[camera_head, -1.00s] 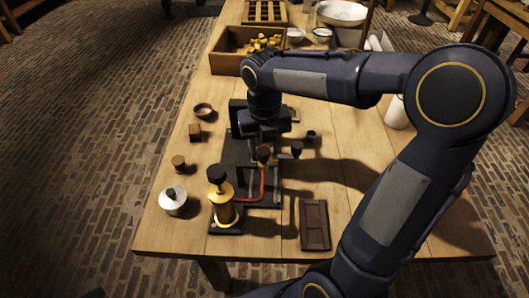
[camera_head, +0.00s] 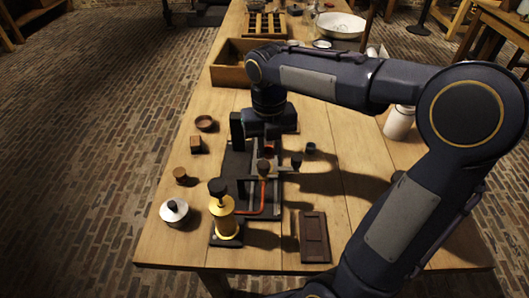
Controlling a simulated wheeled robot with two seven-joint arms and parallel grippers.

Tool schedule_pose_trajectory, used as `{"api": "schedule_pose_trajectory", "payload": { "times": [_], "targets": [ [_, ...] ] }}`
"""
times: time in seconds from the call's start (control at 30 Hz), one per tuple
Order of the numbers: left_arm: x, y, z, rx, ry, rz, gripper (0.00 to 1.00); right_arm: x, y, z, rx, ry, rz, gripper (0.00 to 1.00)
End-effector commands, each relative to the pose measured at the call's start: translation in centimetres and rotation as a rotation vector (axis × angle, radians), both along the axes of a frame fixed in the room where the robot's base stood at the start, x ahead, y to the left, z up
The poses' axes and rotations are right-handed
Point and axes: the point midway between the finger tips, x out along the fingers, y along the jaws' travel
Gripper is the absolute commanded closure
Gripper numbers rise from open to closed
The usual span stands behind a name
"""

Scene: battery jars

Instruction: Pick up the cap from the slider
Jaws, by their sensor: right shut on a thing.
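My right gripper (camera_head: 268,146) is over the far end of the dark slider rig (camera_head: 238,162) in the head view. It is shut on a small reddish-brown piece (camera_head: 270,148), which seems to be the cap; its fingers and wrist hide most of it. I cannot tell whether the piece still touches the slider. A brass cylinder with a black knob (camera_head: 223,216) stands at the rig's near end, with an orange-red tube (camera_head: 262,198) beside it. My left gripper is not in view.
A brown tray (camera_head: 314,237) lies front right. A wooden box (camera_head: 229,75) and white jar (camera_head: 399,122) stand farther back.

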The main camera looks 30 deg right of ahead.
Motion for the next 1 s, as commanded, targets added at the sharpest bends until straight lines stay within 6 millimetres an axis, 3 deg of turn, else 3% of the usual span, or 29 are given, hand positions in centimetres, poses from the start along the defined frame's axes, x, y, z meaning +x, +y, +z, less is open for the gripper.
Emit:
{"api": "schedule_pose_trajectory", "payload": {
  "times": [0.03, 0.2, 0.5, 1.0],
  "targets": [
    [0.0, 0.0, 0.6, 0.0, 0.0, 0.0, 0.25, -0.5, -1.0, 1.6, -0.001, -0.006, -0.008, 0.99],
    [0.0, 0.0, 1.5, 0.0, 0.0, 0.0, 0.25, -2.4, -4.1, 5.7, 0.0, -0.005, -0.009, 0.99],
    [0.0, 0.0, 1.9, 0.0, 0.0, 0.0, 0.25, -5.6, -9.6, 8.0, 0.0, -0.003, -0.006, 0.99],
    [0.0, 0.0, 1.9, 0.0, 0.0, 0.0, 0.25, -6.6, -11.2, 8.8, 0.0, -0.001, 0.0, 0.99]
  ]
}}
